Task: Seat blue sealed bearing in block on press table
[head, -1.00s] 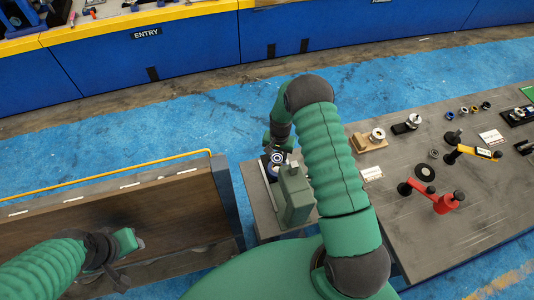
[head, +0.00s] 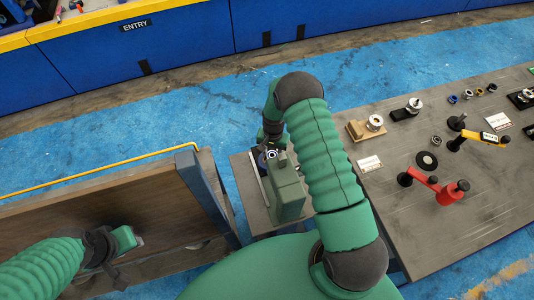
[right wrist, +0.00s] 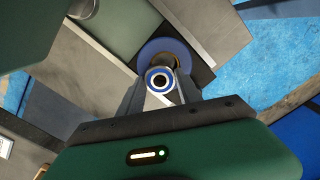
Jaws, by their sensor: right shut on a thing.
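The blue sealed bearing (right wrist: 158,80) is a small blue-rimmed ring, between the fingertips of my right gripper (right wrist: 159,95) in the right wrist view. My right gripper is shut on it. Beyond the bearing is a larger blue disc (right wrist: 152,47) on a dark block (right wrist: 203,73); the bearing overlaps it in the picture, and I cannot tell whether they touch. In the head view my right gripper (head: 271,146) is over the small grey press table (head: 246,179), beside the green press (head: 288,195). My left gripper (head: 136,239) is far from it, over a brown panel; its fingers are unclear.
A grey workbench (head: 400,235) at right holds a red tool (head: 450,193), a yellow tool (head: 480,138), a beige block (head: 357,131) and several rings. A brown panel (head: 100,200) with a blue post (head: 207,195) stands left. Blue floor is clear behind the press table.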

